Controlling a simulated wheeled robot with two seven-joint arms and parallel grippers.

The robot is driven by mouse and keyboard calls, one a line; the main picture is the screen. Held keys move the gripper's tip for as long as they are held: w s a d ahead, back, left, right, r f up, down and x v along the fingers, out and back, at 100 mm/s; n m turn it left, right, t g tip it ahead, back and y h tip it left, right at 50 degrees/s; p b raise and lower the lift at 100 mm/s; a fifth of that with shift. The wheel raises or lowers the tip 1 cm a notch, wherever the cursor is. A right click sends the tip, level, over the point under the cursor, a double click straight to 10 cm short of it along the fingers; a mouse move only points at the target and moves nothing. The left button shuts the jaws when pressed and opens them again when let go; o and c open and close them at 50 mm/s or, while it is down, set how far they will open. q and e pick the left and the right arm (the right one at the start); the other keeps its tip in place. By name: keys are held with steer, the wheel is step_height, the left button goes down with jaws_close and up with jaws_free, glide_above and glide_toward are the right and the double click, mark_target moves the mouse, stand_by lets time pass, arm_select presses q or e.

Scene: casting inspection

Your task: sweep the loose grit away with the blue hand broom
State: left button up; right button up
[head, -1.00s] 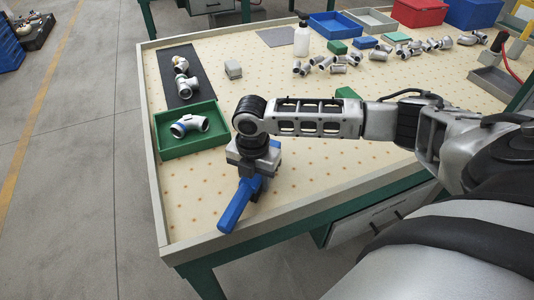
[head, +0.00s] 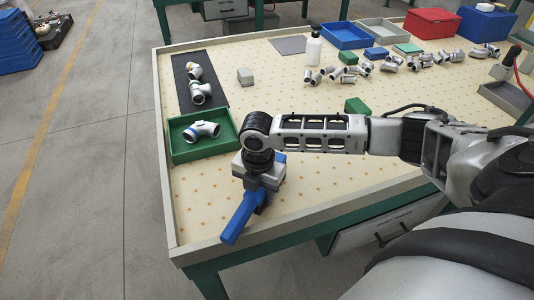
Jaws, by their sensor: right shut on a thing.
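The blue hand broom (head: 240,218) is low over the front left corner of the table, its blue end pointing to the front edge. My right gripper (head: 258,192) is shut on it from above. The gripper and wrist hide part of the broom, and I cannot tell whether it touches the tabletop. Small orange-brown dots cover the cream tabletop (head: 330,185); I cannot tell loose grit from surface marks. My left gripper is not in view.
A green tray (head: 174,155) with a pipe fitting (head: 202,131) stands just behind my right gripper. A dark mat (head: 215,88) holds more fittings. Several fittings, bins and a white bottle (head: 313,48) are at the back. A raised rim (head: 172,225) edges the table.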

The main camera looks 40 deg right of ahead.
steer(key=d, duration=0.1)
steer(key=s+d+p, duration=0.1)
steer(key=d, duration=0.1)
steer(key=shift+s+d+r, duration=0.1)
steer(key=shift+d, duration=0.05)
step_height(320, 180, up, 3)
steer(key=shift+r+p, duration=0.1)
steer(key=shift+p, duration=0.65)
steer(key=shift+r, duration=2.4)
